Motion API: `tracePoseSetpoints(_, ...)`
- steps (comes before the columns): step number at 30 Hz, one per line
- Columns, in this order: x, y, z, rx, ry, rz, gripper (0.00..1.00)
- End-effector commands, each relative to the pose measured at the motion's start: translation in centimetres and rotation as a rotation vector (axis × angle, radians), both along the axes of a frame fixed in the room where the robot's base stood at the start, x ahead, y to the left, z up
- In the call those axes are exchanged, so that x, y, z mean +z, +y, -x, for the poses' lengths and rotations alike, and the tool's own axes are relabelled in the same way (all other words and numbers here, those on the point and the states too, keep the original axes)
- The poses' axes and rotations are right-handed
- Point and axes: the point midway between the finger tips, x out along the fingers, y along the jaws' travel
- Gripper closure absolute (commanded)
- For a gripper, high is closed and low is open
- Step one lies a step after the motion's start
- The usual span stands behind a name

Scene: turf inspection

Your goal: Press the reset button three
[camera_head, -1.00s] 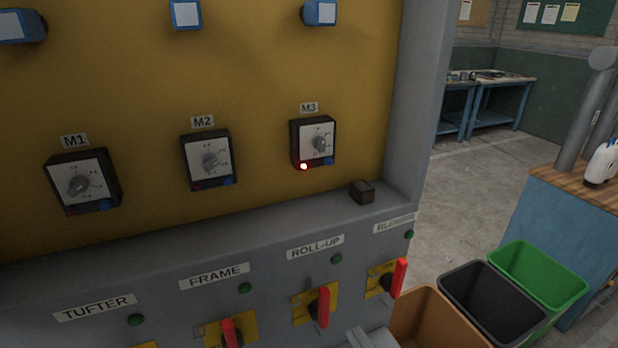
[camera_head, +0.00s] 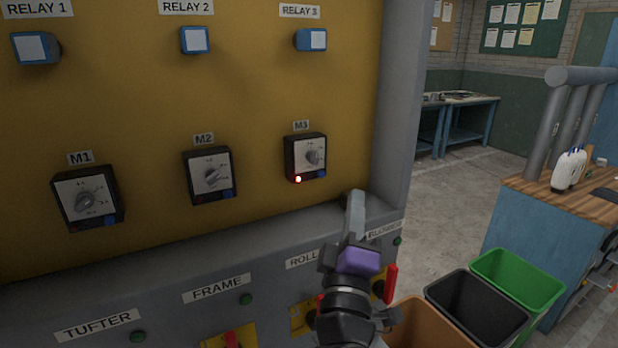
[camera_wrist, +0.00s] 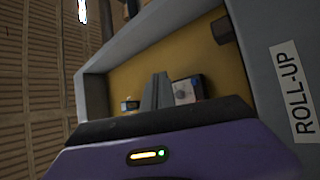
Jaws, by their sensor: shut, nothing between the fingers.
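The M3 unit (camera_head: 306,158) is a dark box with a white dial face and grey knob on the yellow panel. A red lamp (camera_head: 298,179) glows at its lower left, and a small blue button (camera_head: 322,173) sits at its lower right. No label reading "reset" is legible. The M2 unit (camera_head: 209,175) and M1 unit (camera_head: 88,198) stand to the left. My gripper (camera_head: 356,205) is shut and empty, pointing up, right of and below M3, apart from it in the picture. In the wrist view its fingers (camera_wrist: 157,92) show beside a white-faced unit (camera_wrist: 187,90).
A grey ledge (camera_head: 150,254) juts out below the panel, with red-handled switches (camera_head: 391,284) under it. Blue relay boxes (camera_head: 311,40) are above. Grey side frame (camera_head: 400,110) bounds the panel. Bins (camera_head: 478,308) and a workbench (camera_head: 560,200) stand right.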

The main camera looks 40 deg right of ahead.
Motion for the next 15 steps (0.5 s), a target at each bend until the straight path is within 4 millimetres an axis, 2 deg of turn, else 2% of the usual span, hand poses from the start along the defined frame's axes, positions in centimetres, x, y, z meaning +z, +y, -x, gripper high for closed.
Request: tracePoseSetpoints(15,-0.22,-0.39,-0.01,-0.023,0.013,-0.002,1.0)
